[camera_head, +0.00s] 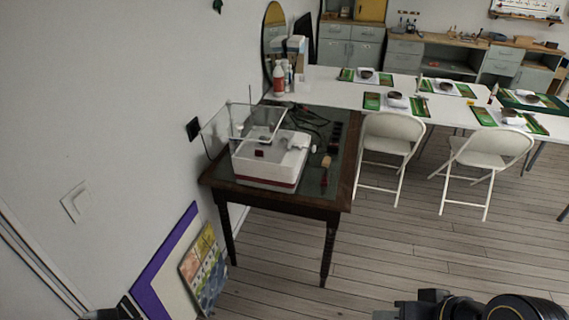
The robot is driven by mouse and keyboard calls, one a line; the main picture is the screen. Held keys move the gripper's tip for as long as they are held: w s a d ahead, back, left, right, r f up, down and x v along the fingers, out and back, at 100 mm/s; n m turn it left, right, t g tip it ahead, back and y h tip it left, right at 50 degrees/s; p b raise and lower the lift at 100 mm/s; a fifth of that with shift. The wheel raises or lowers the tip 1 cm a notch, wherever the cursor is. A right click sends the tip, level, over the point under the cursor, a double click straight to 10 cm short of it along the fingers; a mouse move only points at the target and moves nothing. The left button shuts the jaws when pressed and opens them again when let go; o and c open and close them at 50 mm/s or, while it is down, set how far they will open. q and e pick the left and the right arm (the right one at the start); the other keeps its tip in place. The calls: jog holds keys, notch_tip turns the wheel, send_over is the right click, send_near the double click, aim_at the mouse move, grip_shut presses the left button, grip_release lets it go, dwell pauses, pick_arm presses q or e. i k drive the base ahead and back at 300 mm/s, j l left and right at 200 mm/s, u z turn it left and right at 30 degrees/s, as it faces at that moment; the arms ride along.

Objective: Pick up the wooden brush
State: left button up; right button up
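A small upright tan and reddish item that looks like the wooden brush (326,163) is on the right side of the dark wooden table (345,185), beside the white box; it is too small to make out fully. A dark part of my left arm (126,309) shows at the bottom left edge, far from the table. Dark parts of my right arm (440,306) show at the bottom right edge, also well away from the table. The fingers of neither gripper can be made out, and nothing is seen held.
A white box with a red base (265,183) and a clear case fill the table's left part. Cables and small dark items lie behind. Framed panels (203,268) lean on the left wall. Two white folding chairs (388,150) stand right. The wooden floor (400,250) in front is clear.

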aim_at(326, 161)
jog(key=u, duration=0.5)
jog(key=l+u, duration=0.15)
jog(key=u, duration=0.3)
jog(key=i+l+u, duration=0.1)
jog(key=u, duration=0.85)
jog(key=l+u, duration=0.1)
jog(key=u, duration=0.4)
jog(key=k+l, duration=0.15)
jog(key=l, duration=0.35)
jog(key=k+l, duration=0.1)
jog(key=l, duration=0.4)
jog(key=k+l, duration=0.15)
jog(key=l, duration=0.3)
jog(key=k+l+u, duration=0.1)
jog(key=l, duration=0.4)
jog(key=k+l, duration=0.15)
jog(key=l, duration=0.35)
jog(key=k+l, duration=0.15)
jog(key=l, duration=0.3)
jog(key=k+l, duration=0.15)
jog(key=l, duration=0.35)
jog(key=k+l, duration=0.15)
jog(key=l, duration=0.3)
jog(key=l+u, duration=0.05)
